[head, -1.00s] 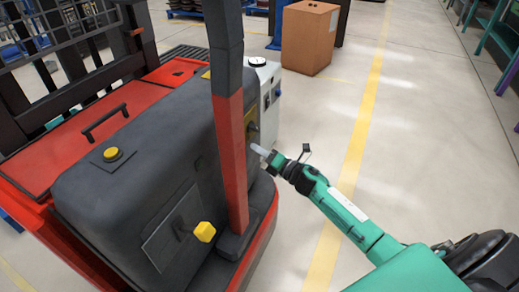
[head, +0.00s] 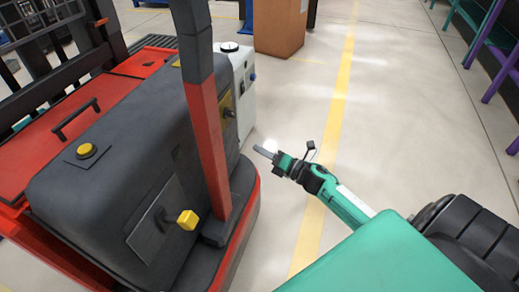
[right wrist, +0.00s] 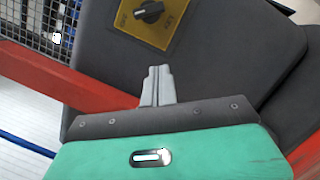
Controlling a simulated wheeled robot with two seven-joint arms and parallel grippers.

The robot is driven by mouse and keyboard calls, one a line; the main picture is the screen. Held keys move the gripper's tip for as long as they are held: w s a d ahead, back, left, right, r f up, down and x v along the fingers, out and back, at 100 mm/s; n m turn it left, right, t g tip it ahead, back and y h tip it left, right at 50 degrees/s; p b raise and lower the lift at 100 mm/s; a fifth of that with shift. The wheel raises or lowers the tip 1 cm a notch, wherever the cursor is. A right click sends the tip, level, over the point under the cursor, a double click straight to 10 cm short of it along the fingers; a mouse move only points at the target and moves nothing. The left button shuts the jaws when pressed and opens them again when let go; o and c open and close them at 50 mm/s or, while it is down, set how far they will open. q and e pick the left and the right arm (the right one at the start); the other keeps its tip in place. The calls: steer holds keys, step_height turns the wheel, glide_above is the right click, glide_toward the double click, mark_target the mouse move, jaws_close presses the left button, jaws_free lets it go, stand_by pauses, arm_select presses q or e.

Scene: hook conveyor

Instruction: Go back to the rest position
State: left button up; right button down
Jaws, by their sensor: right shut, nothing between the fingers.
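My right gripper (head: 265,153) is shut and empty, held out over the floor to the right of the red and dark grey forklift (head: 95,190). Its closed fingers also show in the right wrist view (right wrist: 157,86). There, a black rotary switch (right wrist: 149,12) on a yellow plate (right wrist: 168,32) sits on the dark panel beyond the fingertips. In the head view the switch plate (head: 227,103) is behind the red post, apart from the gripper. My left gripper is not in view.
The forklift's red and dark post (head: 207,130) stands left of my right arm. A yellow knob (head: 187,220) sticks out of its body. A cardboard box (head: 280,27) stands at the back. The floor right of the yellow line (head: 335,120) is open, with shelving (head: 490,60) at far right.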

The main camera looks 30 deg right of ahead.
stand_by(0.3)
